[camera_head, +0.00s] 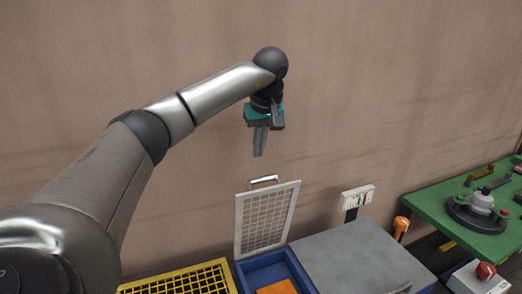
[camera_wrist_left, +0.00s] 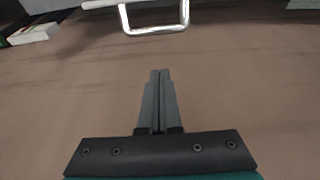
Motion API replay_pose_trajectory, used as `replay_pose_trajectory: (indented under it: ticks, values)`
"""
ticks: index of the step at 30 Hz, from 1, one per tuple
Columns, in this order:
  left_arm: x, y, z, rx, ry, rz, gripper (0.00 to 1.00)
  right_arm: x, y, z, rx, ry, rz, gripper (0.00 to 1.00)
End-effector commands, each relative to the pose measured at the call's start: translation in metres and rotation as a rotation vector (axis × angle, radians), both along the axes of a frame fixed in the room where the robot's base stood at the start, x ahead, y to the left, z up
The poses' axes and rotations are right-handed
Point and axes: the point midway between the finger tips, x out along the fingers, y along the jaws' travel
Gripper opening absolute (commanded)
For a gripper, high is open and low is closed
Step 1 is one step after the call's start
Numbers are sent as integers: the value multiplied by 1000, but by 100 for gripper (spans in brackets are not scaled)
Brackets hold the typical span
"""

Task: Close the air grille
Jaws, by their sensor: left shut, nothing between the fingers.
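The air grille (camera_head: 266,222) is a light grey framed mesh panel standing up, open, at the back of a blue open box. A metal handle (camera_head: 264,180) sits on its top edge; the handle also shows at the top of the left wrist view (camera_wrist_left: 155,28). My left gripper (camera_head: 260,154) is above the handle, apart from it, with its fingers pointing down. Its fingers are shut and empty; they also show together in the left wrist view (camera_wrist_left: 160,72). My right gripper is not in view.
The blue box (camera_head: 243,276) holds an orange item (camera_head: 277,288). A yellow grating (camera_head: 184,280) is at its left and a grey cabinet top (camera_head: 360,262) at its right. A green table (camera_head: 457,228) stands at far right. The wall (camera_head: 400,80) is behind.

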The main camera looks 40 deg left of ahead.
Motion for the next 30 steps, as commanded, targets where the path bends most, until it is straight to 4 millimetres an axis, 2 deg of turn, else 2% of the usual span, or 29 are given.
replay_pose_trajectory:
  ticks: [4,11,21,30]
  values:
    - [3,8,-32,-2,5,2,0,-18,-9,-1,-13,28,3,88]
    - [10,22,-80,-1,4,2,0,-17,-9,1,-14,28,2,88]
    - [-3,-7,-64,-3,-2,-2,0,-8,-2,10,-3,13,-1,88]
    - [-6,-13,-63,-3,-2,0,0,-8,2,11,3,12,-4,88]
